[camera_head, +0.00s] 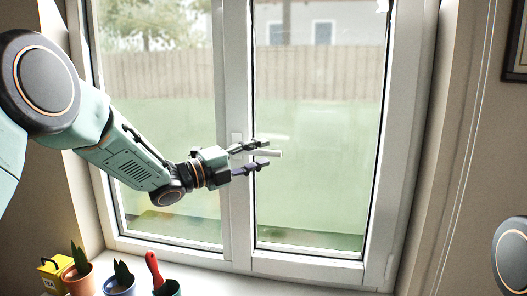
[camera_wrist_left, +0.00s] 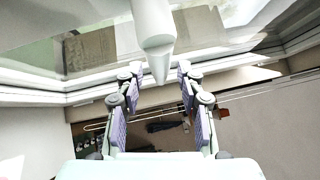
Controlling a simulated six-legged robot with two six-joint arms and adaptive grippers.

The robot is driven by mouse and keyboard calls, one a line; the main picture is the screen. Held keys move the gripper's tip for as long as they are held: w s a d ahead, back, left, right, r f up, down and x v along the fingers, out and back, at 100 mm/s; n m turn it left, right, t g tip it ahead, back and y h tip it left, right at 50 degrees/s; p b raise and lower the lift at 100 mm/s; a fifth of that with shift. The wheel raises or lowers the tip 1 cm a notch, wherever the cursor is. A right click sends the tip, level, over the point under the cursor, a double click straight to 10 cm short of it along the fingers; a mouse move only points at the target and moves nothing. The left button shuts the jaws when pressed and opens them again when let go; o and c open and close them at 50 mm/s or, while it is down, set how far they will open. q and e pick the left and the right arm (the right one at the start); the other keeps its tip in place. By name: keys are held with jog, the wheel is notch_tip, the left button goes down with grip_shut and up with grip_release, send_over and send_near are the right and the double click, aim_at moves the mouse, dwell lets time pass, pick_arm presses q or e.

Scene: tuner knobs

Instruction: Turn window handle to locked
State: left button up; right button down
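The white window handle (camera_head: 272,153) sticks out to the right, roughly level, from the middle post of the window. It also shows in the left wrist view (camera_wrist_left: 155,35), coming down from the top with its tapered end between the fingertips. My left gripper (camera_head: 265,154) is at the handle with one finger above it and one below. In the left wrist view my left gripper (camera_wrist_left: 158,76) has its fingers apart, with gaps on both sides of the handle. The handle's mount is partly hidden behind the gripper. My right gripper is out of view.
The white window frame (camera_head: 237,60) and glass stand close behind the gripper. On the sill are a yellow box (camera_head: 54,273), potted plants (camera_head: 78,276) and a red-handled tool (camera_head: 153,268). A picture frame (camera_head: 518,50) hangs at right. Space right of the handle is clear.

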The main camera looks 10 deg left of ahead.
pick_arm(q)
jog(key=shift+w+d+r, duration=0.1)
jog(key=shift+w+d, duration=0.35)
jog(key=shift+w, duration=0.1)
jog(key=shift+d, duration=0.1)
grip_shut()
dwell(0.5)
